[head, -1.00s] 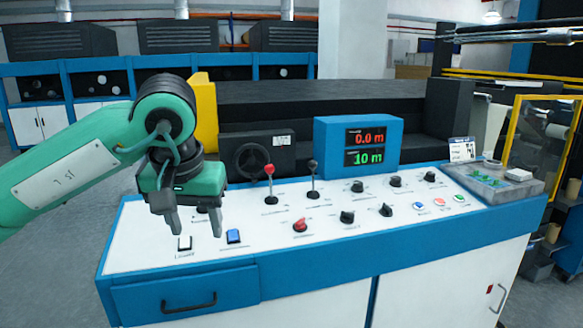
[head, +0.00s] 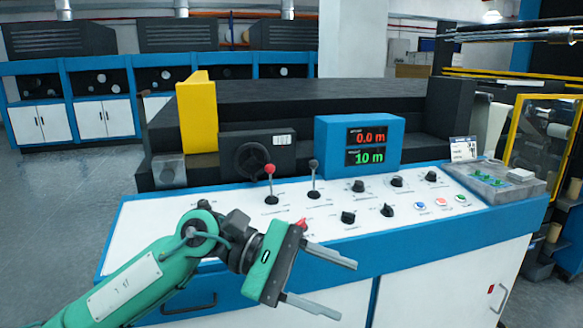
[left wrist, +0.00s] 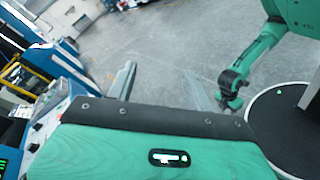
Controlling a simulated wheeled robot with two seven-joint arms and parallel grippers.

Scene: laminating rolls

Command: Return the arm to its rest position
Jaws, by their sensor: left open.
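My left arm is green and comes in from the lower left of the head view. Its left gripper (head: 346,291) is open and empty, low in front of the control panel (head: 140,225), with its fingers pointing right. In the left wrist view the two fingers of the left gripper (left wrist: 161,72) stand apart with only grey floor between them. My other green arm shows at the upper right of the left wrist view, hanging down. Its right gripper (left wrist: 230,98) is small there, and its jaws are unclear. The left arm hides part of the panel's front left.
The panel carries a red-knobbed lever (head: 269,170), a black-knobbed lever (head: 313,164), several dials and buttons. The blue display box (head: 335,135) reads 0.0 m and 10 m. A yellow-framed guard (head: 518,120) stands at the right. Open floor (head: 50,195) lies to the left.

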